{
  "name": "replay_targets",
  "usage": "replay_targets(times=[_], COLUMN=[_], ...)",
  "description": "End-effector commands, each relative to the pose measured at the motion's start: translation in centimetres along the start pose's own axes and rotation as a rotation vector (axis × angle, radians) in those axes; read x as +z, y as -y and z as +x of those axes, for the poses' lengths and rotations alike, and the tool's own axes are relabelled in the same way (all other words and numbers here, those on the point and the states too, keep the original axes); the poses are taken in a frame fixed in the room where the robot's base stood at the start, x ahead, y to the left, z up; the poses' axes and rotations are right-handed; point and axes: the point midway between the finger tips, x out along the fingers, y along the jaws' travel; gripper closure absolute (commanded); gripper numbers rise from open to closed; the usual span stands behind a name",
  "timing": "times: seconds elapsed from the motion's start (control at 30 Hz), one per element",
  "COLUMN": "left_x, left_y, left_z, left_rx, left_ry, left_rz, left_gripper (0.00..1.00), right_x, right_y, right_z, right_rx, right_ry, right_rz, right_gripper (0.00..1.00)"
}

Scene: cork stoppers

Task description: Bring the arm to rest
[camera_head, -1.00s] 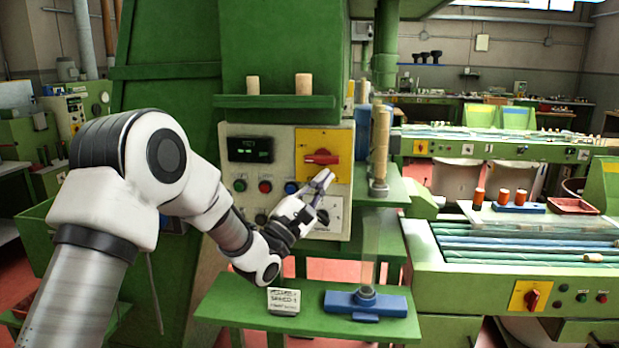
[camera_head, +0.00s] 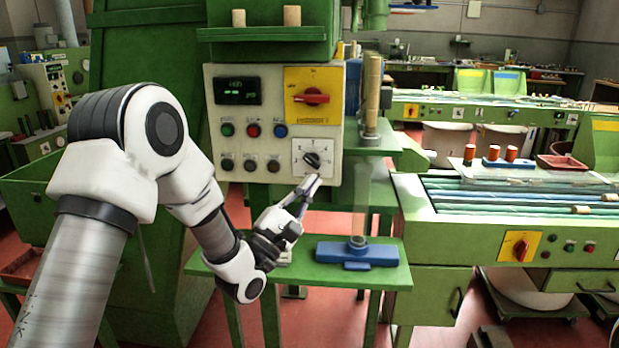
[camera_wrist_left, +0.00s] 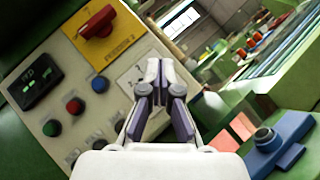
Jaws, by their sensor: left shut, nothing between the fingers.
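My left gripper (camera_head: 309,187) is shut and empty in the head view, just below the lower right part of the control panel (camera_head: 222,70). A black rotary knob (camera_head: 312,159) on a white plate sits just above its fingertips. In the left wrist view the closed fingers (camera_wrist_left: 160,68) overlap part of that white plate. I cannot tell from the frames whether the fingertips touch the panel. My right gripper is not in view.
A blue fixture (camera_head: 357,252) with a clear upright tube stands on the green shelf (camera_head: 290,275) below the gripper. A stack of corks (camera_head: 372,95) stands behind, to the right. A red switch (camera_head: 311,96) on a yellow plate is above. Open floor shows lower down.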

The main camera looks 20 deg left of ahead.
Motion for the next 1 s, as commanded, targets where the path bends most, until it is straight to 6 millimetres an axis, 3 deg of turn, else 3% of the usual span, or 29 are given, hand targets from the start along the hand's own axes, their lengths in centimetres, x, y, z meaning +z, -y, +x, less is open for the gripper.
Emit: replay_targets(times=[0.4,0.47,0.57,0.67,0.77,0.9,0.97,1.0], left_x=[-0.2,-0.8,-2.8,-5.4,-8.0,-9.9,-10.0,-9.8], left_y=[0.2,1.2,5.1,11.0,16.9,23.0,24.7,25.4], left_z=[-0.1,-0.6,-2.9,-7.9,-14.6,-25.8,-31.0,-34.6], left_rx=[-0.005,-0.024,-0.104,-0.243,-0.453,-0.856,-1.066,-1.218], left_ry=[-0.005,-0.021,-0.079,-0.209,-0.377,-0.523,-0.532,-0.514], left_rz=[-0.002,-0.008,-0.033,-0.071,0.012,0.277,0.408,0.499], left_gripper=[1.0,1.0,1.0,1.0,1.0,1.0,1.0,1.0], right_x=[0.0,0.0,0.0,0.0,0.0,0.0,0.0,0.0], right_y=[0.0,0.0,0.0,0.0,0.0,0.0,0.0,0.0], right_z=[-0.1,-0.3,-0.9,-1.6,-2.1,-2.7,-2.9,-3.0], right_rx=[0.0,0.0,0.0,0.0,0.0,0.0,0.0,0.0], right_ry=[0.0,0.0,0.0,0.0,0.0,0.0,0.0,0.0], right_rz=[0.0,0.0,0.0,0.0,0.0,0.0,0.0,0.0], right_gripper=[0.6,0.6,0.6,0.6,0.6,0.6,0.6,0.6])
